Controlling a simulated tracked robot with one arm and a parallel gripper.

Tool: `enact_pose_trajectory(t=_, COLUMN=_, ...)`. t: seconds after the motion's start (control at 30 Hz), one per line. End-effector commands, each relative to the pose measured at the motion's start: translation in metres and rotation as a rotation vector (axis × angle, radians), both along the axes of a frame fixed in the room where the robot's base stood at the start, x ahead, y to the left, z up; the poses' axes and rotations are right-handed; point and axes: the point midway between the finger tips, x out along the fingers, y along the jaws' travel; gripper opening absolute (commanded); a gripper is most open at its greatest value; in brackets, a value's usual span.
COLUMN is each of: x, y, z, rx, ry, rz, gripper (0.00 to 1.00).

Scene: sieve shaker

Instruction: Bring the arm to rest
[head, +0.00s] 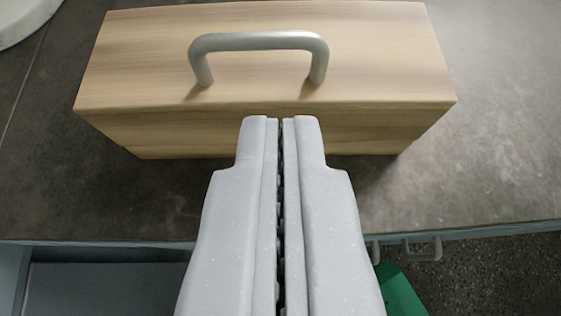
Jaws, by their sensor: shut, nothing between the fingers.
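My gripper (280,122) is in the middle of the head view, pointing away from the camera. Its two grey fingers are shut against each other with nothing between them. The fingertips overlap the lower front face of a wooden box in the picture, below its handle. I cannot tell whether they touch the box.
The wooden box (140,60) with a grey bar handle (258,41) on top stands on a dark grey worktop (480,180). A white round edge (22,18) shows at top left. Below the worktop's front edge are a green object (400,290) and a speckled floor (490,270).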

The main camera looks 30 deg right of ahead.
Motion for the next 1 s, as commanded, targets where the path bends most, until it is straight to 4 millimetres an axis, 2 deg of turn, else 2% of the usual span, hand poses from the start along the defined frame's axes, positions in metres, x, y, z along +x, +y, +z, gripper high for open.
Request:
enact_pose_trajectory(t=0.27, x=0.001, y=0.008, z=0.006, rx=0.005, ry=0.023, rz=0.030, gripper=0.00)
enact_pose_trajectory(t=0.37, x=0.007, y=0.022, z=0.022, rx=0.015, ry=0.060, rz=0.092, gripper=0.00)
enact_pose_trajectory(t=0.47, x=0.016, y=0.039, z=0.051, rx=0.026, ry=0.087, rz=0.179, gripper=0.00)
enact_pose_trajectory(t=0.57, x=0.026, y=0.051, z=0.094, rx=0.036, ry=0.084, rz=0.271, gripper=0.00)
enact_pose_trajectory(t=0.63, x=0.032, y=0.055, z=0.130, rx=0.036, ry=0.065, rz=0.330, gripper=0.00)
enact_pose_trajectory(t=0.77, x=0.042, y=0.048, z=0.206, rx=0.029, ry=0.001, rz=0.420, gripper=0.00)
enact_pose_trajectory(t=0.9, x=0.044, y=0.021, z=0.294, rx=0.003, ry=-0.097, rz=0.481, gripper=0.00)
enact_pose_trajectory(t=1.0, x=0.040, y=-0.007, z=0.348, rx=-0.024, ry=-0.166, rz=0.499, gripper=0.00)
